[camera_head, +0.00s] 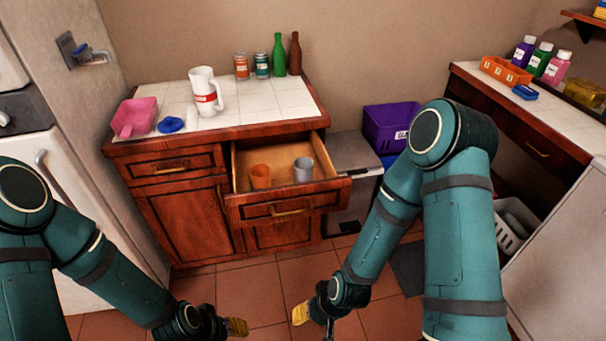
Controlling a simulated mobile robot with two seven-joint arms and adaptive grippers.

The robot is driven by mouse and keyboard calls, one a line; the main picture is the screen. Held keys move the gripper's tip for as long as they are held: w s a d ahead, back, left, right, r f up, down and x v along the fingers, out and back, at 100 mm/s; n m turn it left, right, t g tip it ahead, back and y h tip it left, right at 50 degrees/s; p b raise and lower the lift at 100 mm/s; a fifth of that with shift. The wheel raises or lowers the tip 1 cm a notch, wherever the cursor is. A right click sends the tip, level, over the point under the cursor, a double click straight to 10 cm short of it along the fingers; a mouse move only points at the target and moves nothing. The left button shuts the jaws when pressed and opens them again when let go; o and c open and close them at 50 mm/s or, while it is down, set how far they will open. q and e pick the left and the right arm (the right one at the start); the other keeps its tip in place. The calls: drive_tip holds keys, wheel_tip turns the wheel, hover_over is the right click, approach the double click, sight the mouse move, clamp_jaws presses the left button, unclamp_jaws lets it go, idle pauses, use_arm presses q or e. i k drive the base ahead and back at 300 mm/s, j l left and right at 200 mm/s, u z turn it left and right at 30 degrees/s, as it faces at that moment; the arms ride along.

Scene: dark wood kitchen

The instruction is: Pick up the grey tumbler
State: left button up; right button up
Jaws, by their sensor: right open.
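The grey tumbler (303,169) stands in the open drawer (330,186), toward its right side. An orange cup (260,176) stands to its left in the same drawer, apart from it. My right gripper (312,317) is low over the floor, in front of the cabinet and well below the drawer. It is open, with one yellow fingertip showing clearly.
A grey bin (352,170) and purple crate (390,122) are right of the drawer. The floor (250,290) in front is clear.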

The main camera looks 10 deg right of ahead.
sight(303, 165)
drive_tip(key=i+l, duration=0.15)
drive_tip(key=l, duration=0.25)
drive_tip(key=i+l, duration=0.15)
drive_tip(key=l, duration=0.2)
drive_tip(key=i+l, duration=0.15)
drive_tip(key=l, duration=0.25)
drive_tip(key=i+l+u, duration=0.1)
drive_tip(key=l, duration=0.25)
drive_tip(key=i+l, duration=0.15)
drive_tip(key=l, duration=0.25)
drive_tip(key=i+l, duration=0.15)
drive_tip(key=l, duration=0.25)
drive_tip(key=i+l, duration=0.15)
drive_tip(key=l, duration=0.25)
